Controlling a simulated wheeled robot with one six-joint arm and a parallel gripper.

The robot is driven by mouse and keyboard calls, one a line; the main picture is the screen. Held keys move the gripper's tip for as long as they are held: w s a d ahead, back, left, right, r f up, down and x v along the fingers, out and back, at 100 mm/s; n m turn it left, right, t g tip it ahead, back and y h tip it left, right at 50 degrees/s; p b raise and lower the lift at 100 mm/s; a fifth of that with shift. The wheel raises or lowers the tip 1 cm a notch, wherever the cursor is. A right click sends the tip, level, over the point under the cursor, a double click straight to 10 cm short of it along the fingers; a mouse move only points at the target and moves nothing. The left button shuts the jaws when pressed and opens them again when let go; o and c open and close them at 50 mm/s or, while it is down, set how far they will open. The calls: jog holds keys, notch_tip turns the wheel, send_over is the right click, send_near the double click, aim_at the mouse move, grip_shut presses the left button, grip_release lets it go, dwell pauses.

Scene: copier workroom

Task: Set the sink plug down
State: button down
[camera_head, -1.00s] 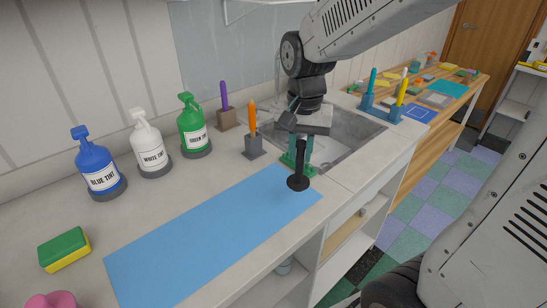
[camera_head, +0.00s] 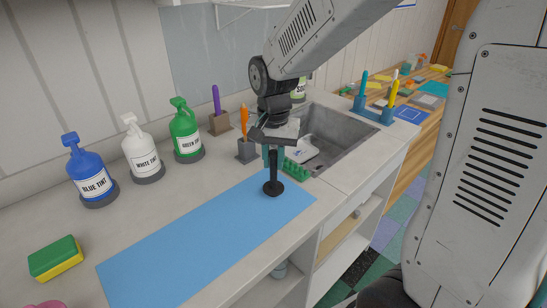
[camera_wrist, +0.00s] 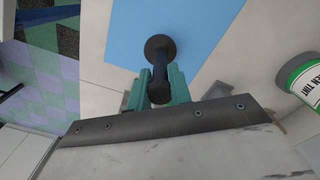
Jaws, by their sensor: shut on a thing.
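The sink plug (camera_head: 273,170) is black, with a tall handle and a round flat base. It stands upright over the far right end of the blue mat (camera_head: 190,240). My gripper (camera_head: 273,152) is above it, pointing down, its teal fingers shut on the handle. In the wrist view the plug's base (camera_wrist: 160,47) shows beyond the fingers (camera_wrist: 160,88), over the blue mat (camera_wrist: 195,20). I cannot tell whether the base touches the mat.
A green bristled thing (camera_head: 298,170) lies right of the plug, by the sink (camera_head: 345,135). Holders with an orange tool (camera_head: 244,120) and a purple tool (camera_head: 216,103) stand behind. Blue, white and green tint bottles (camera_head: 187,135) line the back. The mat's left part is clear.

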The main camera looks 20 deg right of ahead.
jog(key=c, duration=1.3)
grip_release()
jog(key=shift+f, duration=0.1)
notch_tip(320, 180, up, 12)
jog(key=shift+f, duration=0.1)
jog(key=s+d+n, duration=0.1)
jog(key=s+n, duration=0.1)
jog(key=s, duration=0.5)
jog(key=s+f+n, duration=0.1)
jog(key=s+n, duration=0.1)
jog(key=s, duration=0.6)
jog(key=s+d+n+t, duration=0.1)
jog(key=s+n, duration=0.2)
jog(key=s, duration=0.4)
jog(key=shift+s+d+f, duration=0.15)
jog(key=shift+d+f, duration=0.15)
jog(key=shift+f, duration=0.05)
